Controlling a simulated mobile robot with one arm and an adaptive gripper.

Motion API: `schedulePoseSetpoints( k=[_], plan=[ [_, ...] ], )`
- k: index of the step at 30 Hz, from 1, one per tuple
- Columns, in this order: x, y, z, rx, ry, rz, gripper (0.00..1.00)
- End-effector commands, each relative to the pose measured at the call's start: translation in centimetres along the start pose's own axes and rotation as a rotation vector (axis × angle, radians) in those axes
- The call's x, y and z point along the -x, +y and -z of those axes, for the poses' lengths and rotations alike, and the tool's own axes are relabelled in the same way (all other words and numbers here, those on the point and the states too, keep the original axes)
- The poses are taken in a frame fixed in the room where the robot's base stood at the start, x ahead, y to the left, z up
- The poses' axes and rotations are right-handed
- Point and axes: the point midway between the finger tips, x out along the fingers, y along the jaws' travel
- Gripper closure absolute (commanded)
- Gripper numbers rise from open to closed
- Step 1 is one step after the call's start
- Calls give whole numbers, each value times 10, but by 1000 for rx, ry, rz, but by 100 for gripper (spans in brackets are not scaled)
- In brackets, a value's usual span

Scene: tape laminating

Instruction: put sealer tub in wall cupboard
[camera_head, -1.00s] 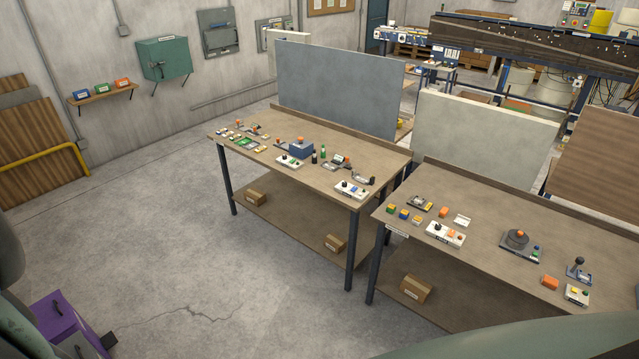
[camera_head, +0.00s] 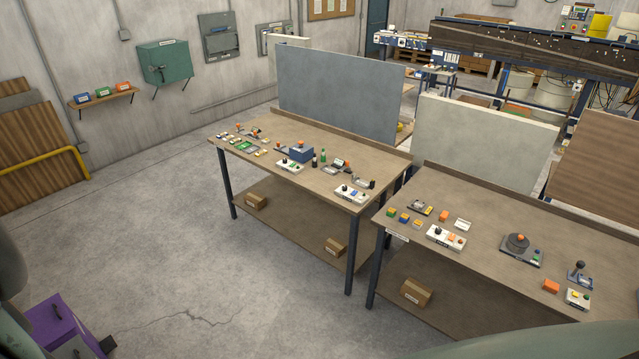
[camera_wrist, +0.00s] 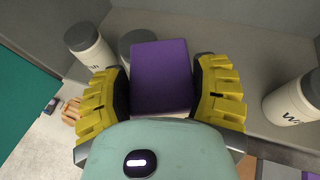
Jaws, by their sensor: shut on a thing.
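My gripper (camera_wrist: 162,92), with yellow ribbed fingers, shows only in the wrist view. It is shut on a purple, box-shaped thing (camera_wrist: 160,72), which I take to be the sealer tub; no label on it is readable. The held tub is in front of a grey-walled space with a pale shelf (camera_wrist: 215,45), which looks like the inside of an open cupboard. A teal panel (camera_wrist: 20,85), probably its door, is at the left. Whether the tub touches the shelf cannot be told. In the head view a green wall cupboard (camera_head: 165,61) hangs at the upper left and looks closed.
A white bottle (camera_wrist: 88,46) stands left of the tub, and another (camera_wrist: 295,100) stands at the right. A grey round thing (camera_wrist: 129,40) is partly hidden behind the tub. Two workbenches (camera_head: 290,205) and a purple cabinet (camera_head: 65,322) surround open floor (camera_head: 150,220).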

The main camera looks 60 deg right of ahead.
Motion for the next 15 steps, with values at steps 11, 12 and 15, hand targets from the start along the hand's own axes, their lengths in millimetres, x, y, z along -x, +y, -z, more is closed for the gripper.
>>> schedulePoseSetpoints(
  k=[11, 12, 15],
  plan=[
    [-15, -42, -2, 1, 0, 6, 79],
    [-17, -46, -2, 0, -1, 5, 79],
    [-21, -55, -2, -1, 0, 4, 79]
  ],
)
